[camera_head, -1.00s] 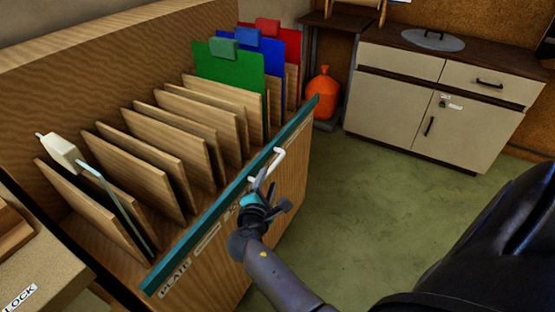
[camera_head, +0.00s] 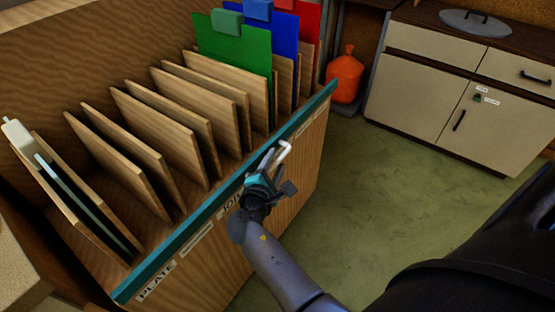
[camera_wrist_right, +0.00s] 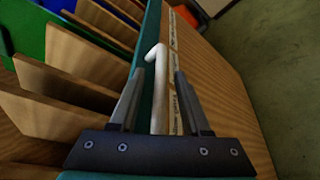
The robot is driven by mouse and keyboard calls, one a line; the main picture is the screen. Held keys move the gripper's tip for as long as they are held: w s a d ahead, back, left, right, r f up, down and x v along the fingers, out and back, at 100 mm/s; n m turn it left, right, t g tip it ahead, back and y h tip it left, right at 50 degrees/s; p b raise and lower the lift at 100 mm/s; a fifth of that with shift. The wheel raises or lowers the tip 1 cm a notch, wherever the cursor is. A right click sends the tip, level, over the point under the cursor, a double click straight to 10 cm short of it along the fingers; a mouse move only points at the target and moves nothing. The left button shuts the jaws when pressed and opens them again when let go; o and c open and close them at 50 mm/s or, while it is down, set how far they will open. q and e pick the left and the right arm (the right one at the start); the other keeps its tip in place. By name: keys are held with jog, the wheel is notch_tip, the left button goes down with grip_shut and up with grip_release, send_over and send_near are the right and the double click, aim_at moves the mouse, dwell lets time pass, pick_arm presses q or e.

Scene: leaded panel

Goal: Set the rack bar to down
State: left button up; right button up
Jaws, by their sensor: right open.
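The rack bar (camera_head: 212,203) is a long teal bar along the top front edge of the wooden rack; it also shows in the right wrist view (camera_wrist_right: 148,42). A white bent handle (camera_head: 284,150) stands out from the bar. In the right wrist view the handle (camera_wrist_right: 159,95) lies between my two fingers, which are apart and do not clearly touch it. My right gripper (camera_head: 268,172) is open at the handle, over the rack's front. My left gripper is not in view.
The wooden rack holds several upright wooden dividers (camera_head: 195,125) and green (camera_head: 235,55), blue and red panels. A glass sheet (camera_head: 80,195) stands at the left end. An orange container (camera_head: 346,76) and a cream cabinet (camera_head: 440,90) stand beyond. Green floor (camera_head: 370,190) is clear at right.

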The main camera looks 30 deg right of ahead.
grip_shut()
dwell(0.3)
jog(key=shift+r, duration=0.1)
dwell(1.0)
